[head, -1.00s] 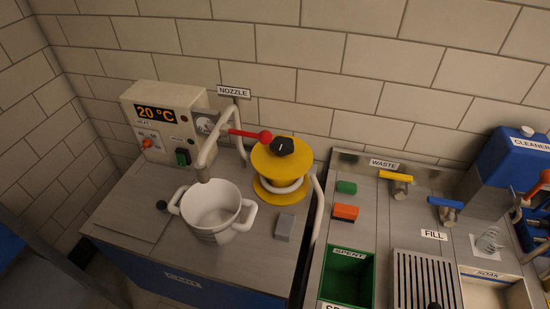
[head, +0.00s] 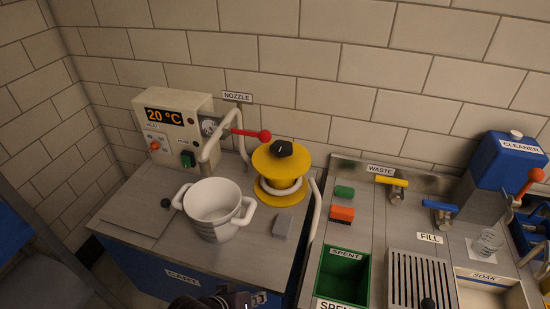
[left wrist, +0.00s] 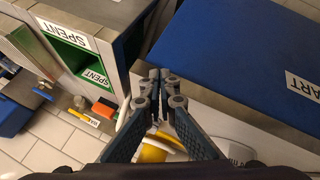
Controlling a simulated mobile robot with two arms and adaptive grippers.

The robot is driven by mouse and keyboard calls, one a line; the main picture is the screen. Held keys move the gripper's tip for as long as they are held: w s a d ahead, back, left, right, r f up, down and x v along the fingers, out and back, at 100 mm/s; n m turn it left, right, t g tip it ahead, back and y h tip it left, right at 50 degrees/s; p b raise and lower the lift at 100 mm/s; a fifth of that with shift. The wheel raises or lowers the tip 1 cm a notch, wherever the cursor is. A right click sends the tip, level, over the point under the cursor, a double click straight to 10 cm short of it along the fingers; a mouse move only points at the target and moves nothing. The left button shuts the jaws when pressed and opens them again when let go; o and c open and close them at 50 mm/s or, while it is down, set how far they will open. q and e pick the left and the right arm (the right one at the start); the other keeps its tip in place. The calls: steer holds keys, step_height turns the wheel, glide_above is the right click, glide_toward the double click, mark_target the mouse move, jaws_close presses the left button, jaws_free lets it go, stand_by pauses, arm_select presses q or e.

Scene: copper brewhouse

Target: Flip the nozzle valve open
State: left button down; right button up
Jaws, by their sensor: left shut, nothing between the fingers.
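The nozzle valve lever (head: 249,133), red with a round knob, sticks out to the right below the NOZZLE sign (head: 237,97). The grey bent nozzle pipe (head: 214,146) reaches over the white two-handled pot (head: 213,204). My left gripper (head: 240,303) shows only in part at the bottom edge, in front of the cart and well apart from the lever. In the left wrist view its fingers (left wrist: 160,84) are shut and empty. My right gripper is not in view.
A yellow reel (head: 279,170) with a black knob stands right of the pot, with a grey block (head: 283,226) in front. The control box (head: 173,125) reads 20 °C. The sink counter at right has a green SPENT bin (head: 345,270) and yellow and blue taps.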

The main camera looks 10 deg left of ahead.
arm_select(q)
steer(key=w+d+r+n+t+h, duration=0.1)
steer(key=w+n, duration=0.1)
steer(key=w+d+r+n+t+h, duration=0.1)
steer(key=w+d+r+n, duration=0.1)
steer(key=w+d+r+n+t, duration=0.1)
steer(key=w+d+r, duration=0.1)
steer(key=w, duration=0.1)
steer(key=shift+n+h, duration=0.4)
steer(key=w+r+n+t+h, duration=0.1)
steer(key=w+r+n+t, duration=0.3)
steer(key=w+r+n, duration=0.3)
steer(key=w+a+r+n+t+y, duration=0.1)
steer(key=w+a+n+t+y, duration=0.1)
steer(key=a+n, duration=0.2)
steer(key=w+a+r+n+t+y, duration=0.1)
steer(key=a+r+n+t+y, duration=0.1)
steer(key=n, duration=0.7)
steer(key=w+a+r+n+t+y, duration=0.2)
steer(key=a+n+t, duration=0.1)
steer(key=a+n, duration=0.2)
steer(key=shift+w+a+r+n, duration=0.15)
steer(key=shift+w+a+n, duration=0.2)
steer(key=shift+n, duration=0.55)
steer(key=shift+d, duration=0.1)
